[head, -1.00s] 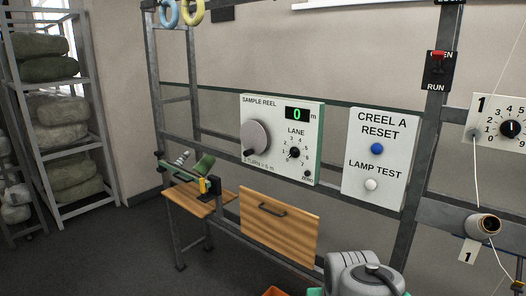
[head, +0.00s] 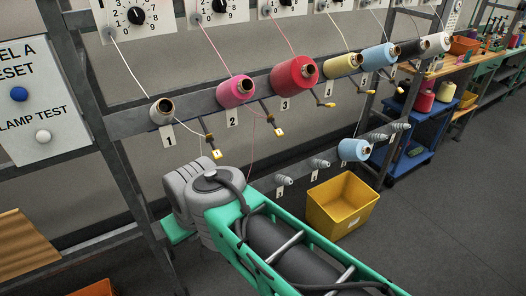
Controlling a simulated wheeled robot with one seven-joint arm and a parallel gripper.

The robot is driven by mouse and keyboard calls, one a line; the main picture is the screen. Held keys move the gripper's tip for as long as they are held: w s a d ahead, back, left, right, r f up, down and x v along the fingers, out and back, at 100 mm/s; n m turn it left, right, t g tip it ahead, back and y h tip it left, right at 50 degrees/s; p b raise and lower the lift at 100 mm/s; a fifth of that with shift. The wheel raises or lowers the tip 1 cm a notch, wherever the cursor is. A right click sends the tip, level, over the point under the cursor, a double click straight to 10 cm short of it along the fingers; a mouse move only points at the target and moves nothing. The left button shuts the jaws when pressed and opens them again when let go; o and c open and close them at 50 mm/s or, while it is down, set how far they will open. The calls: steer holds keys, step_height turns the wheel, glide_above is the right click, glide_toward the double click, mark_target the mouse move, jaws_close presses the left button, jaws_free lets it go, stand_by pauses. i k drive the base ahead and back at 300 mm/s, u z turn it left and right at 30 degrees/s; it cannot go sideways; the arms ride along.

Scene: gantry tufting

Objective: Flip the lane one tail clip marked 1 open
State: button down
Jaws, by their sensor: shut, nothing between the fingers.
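The lane one tail clip (head: 210,141) is a small dark arm with a yellow tip, to the right of the 1 tag (head: 169,135) on the grey rail. A white thread runs from the nearly bare lane one cone (head: 162,111) toward it. I cannot tell whether the clip is open or shut, and its own mark is too small to read. My gripper is not in view; only my green and grey arm shows, below the clip in the picture.
Pink (head: 236,91) and red (head: 294,74) cones sit right of lane one, each with a similar yellow-tipped clip nearby. A yellow bin (head: 341,204) stands on the floor below. A grey upright (head: 95,115) stands left. Dark floor at lower right is clear.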

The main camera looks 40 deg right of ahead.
mark_target(216, 153)
steer(key=u, duration=1.3)
steer(key=k, duration=0.35)
steer(key=z, duration=0.05)
